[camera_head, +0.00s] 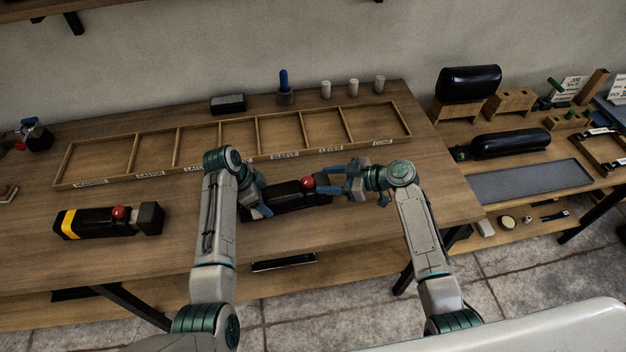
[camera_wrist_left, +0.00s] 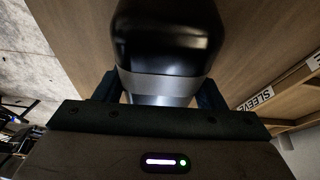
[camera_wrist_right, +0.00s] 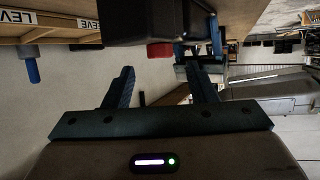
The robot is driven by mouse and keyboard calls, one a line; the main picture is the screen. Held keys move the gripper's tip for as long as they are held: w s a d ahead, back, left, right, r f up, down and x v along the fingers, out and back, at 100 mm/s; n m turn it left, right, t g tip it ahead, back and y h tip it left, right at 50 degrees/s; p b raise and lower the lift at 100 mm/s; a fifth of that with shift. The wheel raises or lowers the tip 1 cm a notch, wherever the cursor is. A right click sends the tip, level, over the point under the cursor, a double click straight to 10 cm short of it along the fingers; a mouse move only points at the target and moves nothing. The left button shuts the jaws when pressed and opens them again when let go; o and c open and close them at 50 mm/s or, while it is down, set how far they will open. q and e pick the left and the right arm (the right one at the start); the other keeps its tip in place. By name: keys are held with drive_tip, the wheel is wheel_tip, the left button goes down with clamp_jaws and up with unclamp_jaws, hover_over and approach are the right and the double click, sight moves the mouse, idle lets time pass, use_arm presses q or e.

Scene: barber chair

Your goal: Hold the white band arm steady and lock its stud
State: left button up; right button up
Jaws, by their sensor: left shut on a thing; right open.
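The white band arm (camera_head: 287,197) is a black padded bar lying on the workbench, partly hidden by my left gripper. Its pale band (camera_wrist_left: 165,84) shows in the left wrist view. My left gripper (camera_head: 258,203) is shut on this bar, with a finger on each side of the band. The red stud (camera_head: 308,183) sits near the bar's right end. It also shows in the right wrist view (camera_wrist_right: 160,50), ahead of and between the fingers. My right gripper (camera_head: 338,181) is open and empty, just right of the stud; I see no grip on it.
A yellow band arm (camera_head: 92,222) with its own red stud lies at the left. A labelled wooden compartment tray (camera_head: 130,183) stretches behind both arms. A blue-handled tool (camera_head: 284,82) and small pale cups (camera_head: 353,88) stand behind it. Bare tabletop lies in front.

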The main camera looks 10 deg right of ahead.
sight(310, 181)
drive_tip(key=x, duration=0.5)
